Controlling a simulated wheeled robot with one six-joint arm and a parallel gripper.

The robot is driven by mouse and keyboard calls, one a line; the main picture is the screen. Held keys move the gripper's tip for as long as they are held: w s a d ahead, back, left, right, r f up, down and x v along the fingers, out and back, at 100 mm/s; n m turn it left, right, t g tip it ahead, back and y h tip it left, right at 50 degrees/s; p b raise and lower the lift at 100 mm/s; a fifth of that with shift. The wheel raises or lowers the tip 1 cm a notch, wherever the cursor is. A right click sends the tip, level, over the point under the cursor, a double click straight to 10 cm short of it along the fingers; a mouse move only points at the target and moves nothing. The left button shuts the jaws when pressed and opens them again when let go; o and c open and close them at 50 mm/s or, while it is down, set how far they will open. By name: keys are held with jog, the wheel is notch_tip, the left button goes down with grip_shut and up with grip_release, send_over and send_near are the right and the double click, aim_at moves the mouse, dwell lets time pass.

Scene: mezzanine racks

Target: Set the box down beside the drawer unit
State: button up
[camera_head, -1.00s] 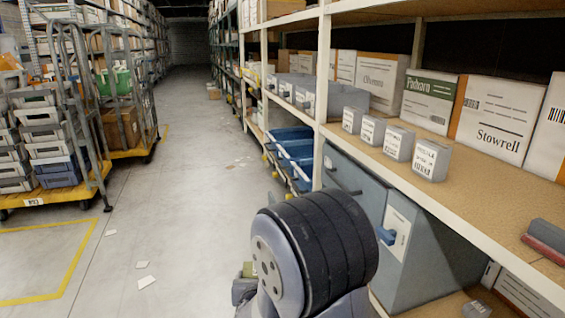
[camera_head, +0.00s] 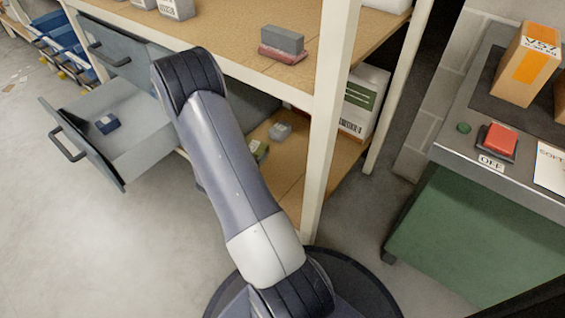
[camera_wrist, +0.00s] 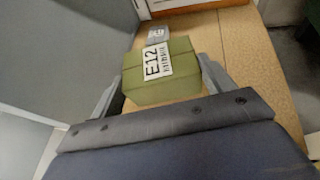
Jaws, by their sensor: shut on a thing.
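My gripper (camera_wrist: 163,84) is shut on a green box (camera_wrist: 160,75) with a white E12 label, with one finger on each side of it. The box is over the brown board of the low shelf (camera_wrist: 235,45); I cannot tell whether it touches. In the head view the green box (camera_head: 259,150) shows just right of my arm, which hides the gripper. The grey drawer unit (camera_head: 113,48) stands left of it, with a drawer (camera_head: 150,135) pulled out. A grey wall, apparently the unit's side (camera_wrist: 65,40), fills the left of the wrist view.
A small grey box (camera_head: 280,131) sits on the low shelf beyond the green box. A white carton (camera_head: 362,105) stands farther back. A shelf post (camera_head: 330,130) rises to the right. A small blue box (camera_head: 107,123) lies in the open drawer. A green-sided bench (camera_head: 470,235) stands right.

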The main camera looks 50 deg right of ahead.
jog(key=s+d+f+m+g+b, duration=0.1)
jog(key=s+d+f+m+g, duration=0.2)
jog(key=s+d+f, duration=0.3)
jog(key=shift+h, duration=0.4)
jog(key=f+b, duration=0.1)
jog(key=f, duration=0.2)
jog(key=f+b, duration=0.2)
jog(key=f, duration=0.1)
jog(key=f+b, duration=0.1)
jog(key=f, duration=0.2)
jog(key=shift+a+b, duration=0.3)
jog(key=o, duration=1)
jog(key=shift+f, duration=0.1)
